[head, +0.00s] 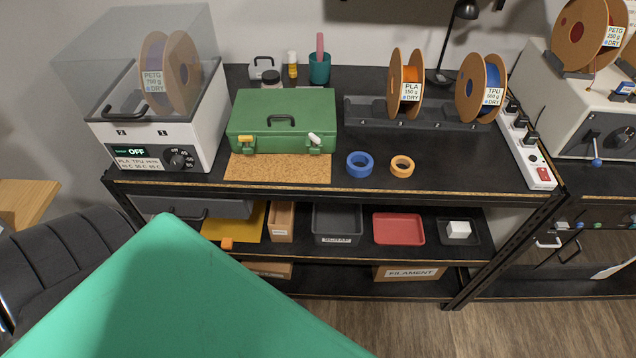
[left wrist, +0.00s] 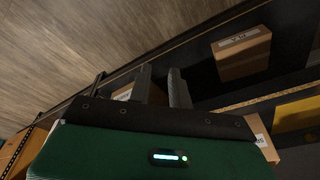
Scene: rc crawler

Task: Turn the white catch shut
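A green toolbox (head: 283,119) with a dark top handle stands with its lid down on a cork mat (head: 256,168) on the bench. The white catch (head: 314,139) is on the right of its front and sits tilted, sloping down to the right. A yellow catch (head: 246,139) on the left of the front lies about level. My left gripper (left wrist: 162,86) shows only in the left wrist view. Its two dark fingers are apart with nothing between them, down by the lower shelves and away from the toolbox. My right gripper is in neither view.
A blue tape roll (head: 360,165) and an orange tape roll (head: 402,166) lie right of the mat. A filament dryer (head: 165,130) stands left of the toolbox. A spool rack (head: 440,118) is at the back right.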

